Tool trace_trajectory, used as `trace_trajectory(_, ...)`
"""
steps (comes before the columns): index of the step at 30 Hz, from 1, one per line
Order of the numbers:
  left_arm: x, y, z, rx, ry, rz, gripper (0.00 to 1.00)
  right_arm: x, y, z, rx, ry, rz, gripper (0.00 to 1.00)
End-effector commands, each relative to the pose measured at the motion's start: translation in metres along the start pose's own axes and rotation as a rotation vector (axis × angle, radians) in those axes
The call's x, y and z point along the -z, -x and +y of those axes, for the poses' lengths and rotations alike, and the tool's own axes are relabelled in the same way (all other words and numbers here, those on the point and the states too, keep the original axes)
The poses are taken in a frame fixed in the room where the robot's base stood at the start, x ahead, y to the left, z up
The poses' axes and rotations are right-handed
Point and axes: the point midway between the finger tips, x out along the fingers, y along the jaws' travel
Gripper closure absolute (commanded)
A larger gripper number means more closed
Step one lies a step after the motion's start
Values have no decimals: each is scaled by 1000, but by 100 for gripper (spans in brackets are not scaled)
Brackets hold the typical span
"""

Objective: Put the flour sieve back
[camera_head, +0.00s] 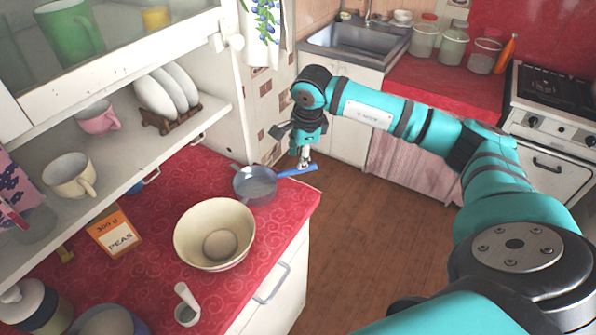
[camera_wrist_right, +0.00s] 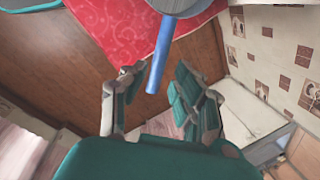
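The flour sieve (camera_head: 256,186) is a grey round pan with a blue handle. It lies on the red counter near its far right corner, and its handle (camera_head: 297,170) sticks out past the edge. My right gripper (camera_head: 304,161) is at the handle's outer end. In the right wrist view the handle (camera_wrist_right: 160,58) reaches in between the spread fingers of the right gripper (camera_wrist_right: 157,92), with gaps on both sides; part of the sieve's grey pan (camera_wrist_right: 180,4) shows at the top. My left gripper is not in view.
A cream bowl (camera_head: 214,232), an orange peas box (camera_head: 115,234) and a small white scoop (camera_head: 187,304) stand on the red counter (camera_head: 150,265). A shelf (camera_head: 140,150) with cups and a plate rack (camera_head: 172,118) hangs above. The wood floor (camera_head: 370,250) is clear.

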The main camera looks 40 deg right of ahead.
Motion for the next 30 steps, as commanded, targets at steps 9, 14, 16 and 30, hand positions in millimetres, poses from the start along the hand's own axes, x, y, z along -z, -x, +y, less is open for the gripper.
trace_trajectory(9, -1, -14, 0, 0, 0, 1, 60, 0, 39, 0, 1, 0, 0, 70)
trace_trajectory(14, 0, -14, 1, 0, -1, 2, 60, 0, 43, 0, -1, -1, 0, 70)
trace_trajectory(16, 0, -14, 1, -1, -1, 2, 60, 0, 42, 0, -1, -1, 0, 70)
trace_trajectory(30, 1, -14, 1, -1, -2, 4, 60, -7, 39, 3, -7, 3, -21, 70)
